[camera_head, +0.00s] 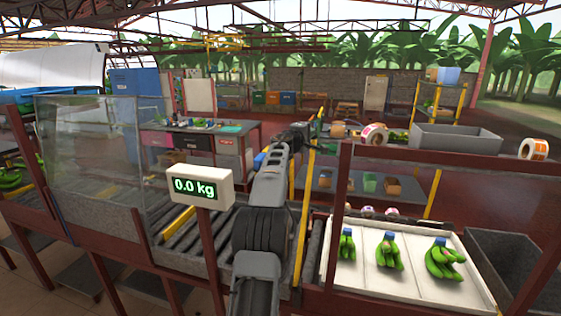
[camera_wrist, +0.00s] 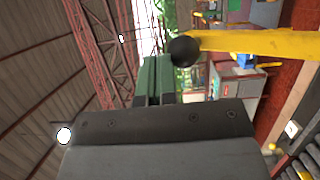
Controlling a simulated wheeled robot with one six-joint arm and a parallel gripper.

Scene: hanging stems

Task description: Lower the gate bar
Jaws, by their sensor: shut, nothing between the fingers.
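The gate bar is a yellow bar (camera_head: 304,215) standing nearly upright beside the roller conveyor in the head view. In the wrist view the yellow bar (camera_wrist: 255,43) runs in from the right edge and ends in a black ball (camera_wrist: 185,51). My gripper (camera_wrist: 158,62) shows green fingers, shut and empty, close beside the ball; I cannot tell whether they touch it. In the head view my gripper (camera_head: 297,133) is at the upper part of the bar, small and partly hidden by my arm.
A scale display (camera_head: 200,187) reading 0.0 kg stands left of my arm. A clear panel (camera_head: 90,155) stands farther left. A white tray (camera_head: 405,295) with green banana bunches (camera_head: 389,251) lies right of the bar. A grey bin (camera_head: 455,138) stands behind, right.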

